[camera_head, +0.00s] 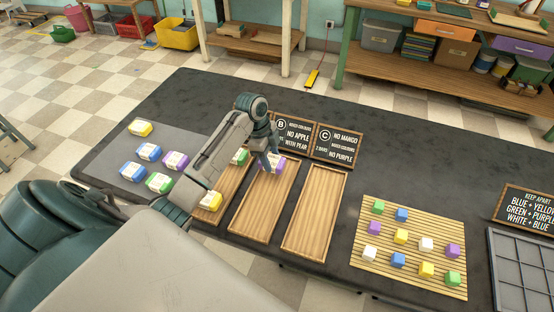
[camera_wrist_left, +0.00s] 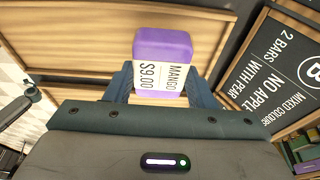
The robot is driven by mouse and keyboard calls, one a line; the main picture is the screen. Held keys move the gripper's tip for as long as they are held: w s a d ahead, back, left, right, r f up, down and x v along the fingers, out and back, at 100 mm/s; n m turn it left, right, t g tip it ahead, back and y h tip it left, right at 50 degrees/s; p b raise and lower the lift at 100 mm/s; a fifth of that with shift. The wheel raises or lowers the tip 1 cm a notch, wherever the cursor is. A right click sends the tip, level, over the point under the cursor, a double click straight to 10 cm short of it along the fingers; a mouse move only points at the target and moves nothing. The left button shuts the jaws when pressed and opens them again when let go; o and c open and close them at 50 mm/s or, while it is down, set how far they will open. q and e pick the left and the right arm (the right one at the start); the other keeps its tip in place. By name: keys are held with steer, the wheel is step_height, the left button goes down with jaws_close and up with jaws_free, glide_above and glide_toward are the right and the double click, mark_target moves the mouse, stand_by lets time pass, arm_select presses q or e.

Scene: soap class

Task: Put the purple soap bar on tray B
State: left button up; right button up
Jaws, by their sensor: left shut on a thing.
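My left gripper (camera_head: 270,162) is shut on the purple soap bar (camera_head: 279,164), over the far end of tray B (camera_head: 248,221), the middle wooden tray below the sign marked B (camera_head: 292,132). In the left wrist view the purple soap bar (camera_wrist_left: 162,43) sits between the fingers (camera_wrist_left: 165,88), its white label reading MANGO $9.00. Wooden tray surface shows around it. I cannot tell whether the bar touches the tray. The visible part of tray B holds no other bar. My right gripper is not in view.
The left tray holds a yellow bar (camera_head: 211,201) and a green bar (camera_head: 240,157), partly hidden by my arm. Tray C (camera_head: 314,215) is empty. Several wrapped bars lie on a grey mat (camera_head: 104,160). A slatted mat (camera_head: 385,264) holds small coloured cubes. Signs stand behind the trays.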

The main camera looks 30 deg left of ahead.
mark_target(275, 156)
arm_select(q)
steer(key=shift+w+d, duration=0.25)
steer(key=shift+w, duration=0.25)
steer(key=shift+w+d, duration=0.25)
steer(key=shift+w, duration=0.25)
steer(key=shift+w+f, duration=0.1)
steer(key=shift+f, duration=0.15)
step_height(275, 156, down, 3)
steer(key=shift+r+p, duration=0.1)
steer(key=shift+p, duration=0.6)
steer(key=shift+f, duration=0.25)
steer(key=shift+f, duration=0.1)
steer(key=o, duration=1.1)
